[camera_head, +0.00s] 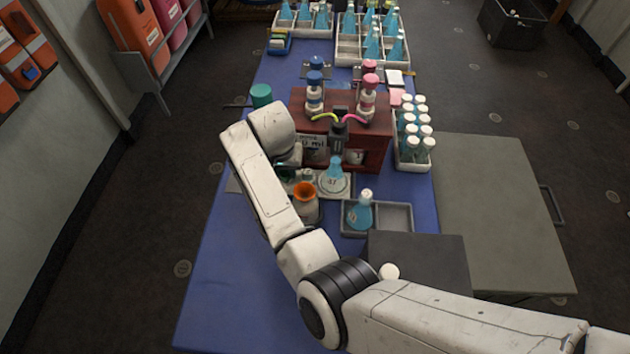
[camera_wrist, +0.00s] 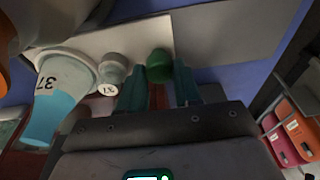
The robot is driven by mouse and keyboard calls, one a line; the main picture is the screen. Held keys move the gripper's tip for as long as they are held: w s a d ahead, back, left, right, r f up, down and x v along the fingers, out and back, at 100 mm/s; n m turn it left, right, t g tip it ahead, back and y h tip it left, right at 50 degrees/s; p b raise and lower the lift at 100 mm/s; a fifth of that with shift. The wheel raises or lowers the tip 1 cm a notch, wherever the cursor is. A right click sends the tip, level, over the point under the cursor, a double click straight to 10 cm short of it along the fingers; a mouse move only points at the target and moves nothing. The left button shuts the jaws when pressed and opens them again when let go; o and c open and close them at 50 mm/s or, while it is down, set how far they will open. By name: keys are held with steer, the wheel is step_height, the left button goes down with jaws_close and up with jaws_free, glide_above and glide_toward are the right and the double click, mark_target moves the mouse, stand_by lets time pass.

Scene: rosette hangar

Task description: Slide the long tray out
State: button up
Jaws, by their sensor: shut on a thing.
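A long, pale grey tray (camera_head: 326,184) lies low in front of the red-brown cabinet (camera_head: 372,153), partly hidden by my arm. A flask marked 37 (camera_head: 334,181) stands at its right part. In the wrist view, pale flat surfaces that look like the tray (camera_wrist: 225,32) run across the top, with the flask (camera_wrist: 55,100) and a small white-capped bottle (camera_wrist: 112,70) at left. My gripper (camera_wrist: 160,85) has its teal fingers close around a small green knob (camera_wrist: 159,64). In the head view the fingers are mostly hidden by my arm.
An orange-mouthed vessel (camera_head: 304,194) stands close to my forearm. A rack of bottles (camera_head: 413,160) flanks the cabinet. The blue table's front left (camera_head: 235,290) is clear.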

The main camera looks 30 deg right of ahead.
steer(key=shift+w+a, duration=0.1)
steer(key=shift+a, duration=0.05)
steer(key=shift+w+a+b, duration=0.8)
steer(key=shift+a+b, duration=0.2)
steer(key=shift+a, duration=0.05)
steer(key=shift+w+a+b, duration=0.75)
steer(key=shift+a+b, duration=0.2)
steer(key=shift+a, duration=0.15)
steer(key=shift+w+a+b, duration=0.8)
steer(key=shift+a+b, duration=0.2)
steer(key=shift+a, duration=0.05)
steer(key=shift+w+a+f+b, duration=0.1)
steer(key=shift+w+a+b, duration=0.45)
steer(key=shift+a+b, duration=0.3)
steer(key=shift+w+a+r+b, duration=0.1)
steer(key=shift+w+a+b, duration=0.5)
steer(key=shift+b, duration=0.45)
steer(key=shift+w+a+f+b, duration=0.1)
steer(key=shift+w+a+b, duration=0.35)
steer(key=shift+a+b, duration=0.45)
steer(key=o, duration=0.8)
steer(key=shift+d, duration=0.1)
steer(key=shift+r, duration=0.25)
steer(key=shift+r+p, duration=3.3)
steer(key=shift+r, duration=0.05)
